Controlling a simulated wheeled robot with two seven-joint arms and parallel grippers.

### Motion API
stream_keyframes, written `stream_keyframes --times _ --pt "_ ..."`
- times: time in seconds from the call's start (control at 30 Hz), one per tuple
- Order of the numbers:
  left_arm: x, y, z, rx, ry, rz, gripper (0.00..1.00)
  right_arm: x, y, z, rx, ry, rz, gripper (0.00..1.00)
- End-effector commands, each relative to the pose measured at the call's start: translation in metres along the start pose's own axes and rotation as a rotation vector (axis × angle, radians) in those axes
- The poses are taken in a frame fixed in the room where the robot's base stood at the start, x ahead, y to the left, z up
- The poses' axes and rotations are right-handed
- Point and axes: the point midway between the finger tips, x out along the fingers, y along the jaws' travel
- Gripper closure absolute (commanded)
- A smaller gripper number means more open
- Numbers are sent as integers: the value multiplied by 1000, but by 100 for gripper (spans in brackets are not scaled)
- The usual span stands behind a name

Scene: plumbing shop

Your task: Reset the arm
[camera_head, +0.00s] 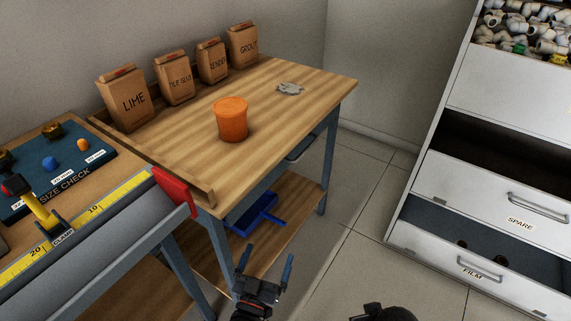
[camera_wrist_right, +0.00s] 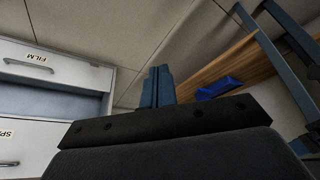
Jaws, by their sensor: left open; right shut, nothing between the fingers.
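My left gripper (camera_head: 265,264) shows at the bottom centre of the head view. Its two blue fingers stand apart with nothing between them. It is in front of the wooden table, clear of everything on it. A dark part of my right arm (camera_head: 385,312) shows at the bottom edge of the head view; its fingers are out of that view. In the right wrist view my right gripper (camera_wrist_right: 158,86) has its blue fingers together with nothing between them. It is over the floor, apart from the drawers and the table.
An orange bucket (camera_head: 231,121) and several paper bags stand on the wooden table (camera_head: 280,110). A blue dustpan-like tray (camera_head: 254,213) lies on its lower shelf. The size-check bench (camera_head: 150,225) is at left. Drawers labelled SPARE (camera_head: 520,222) and FILM (camera_head: 473,272) are at right; FILM is open. Floor between is clear.

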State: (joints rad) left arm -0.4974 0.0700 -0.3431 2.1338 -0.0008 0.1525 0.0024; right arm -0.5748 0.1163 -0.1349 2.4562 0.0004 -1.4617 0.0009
Motion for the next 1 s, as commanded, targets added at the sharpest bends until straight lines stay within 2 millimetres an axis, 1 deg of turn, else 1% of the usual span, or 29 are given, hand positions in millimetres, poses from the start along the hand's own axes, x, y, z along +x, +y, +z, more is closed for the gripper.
stream_keyframes --times 0.17,0.37,0.47,0.6,0.8,0.9,1.0 --pt "0 0 0 0 0 0 6 10 -9 -18 -5 91 -13 100" --pt "0 0 0 0 0 0 6 21 -22 -46 -11 238 -34 100" --pt "0 0 0 0 0 0 6 27 -33 -65 -13 347 -51 100" --pt "0 0 0 0 0 0 6 32 -53 -97 -14 539 -81 100" --pt "0 0 0 0 0 0 6 27 -80 -136 -5 819 -126 100" --pt "0 0 0 0 0 0 6 20 -94 -150 3 951 -148 100" --pt "0 0 0 0 0 0 6 13 -103 -159 11 1052 -164 100"
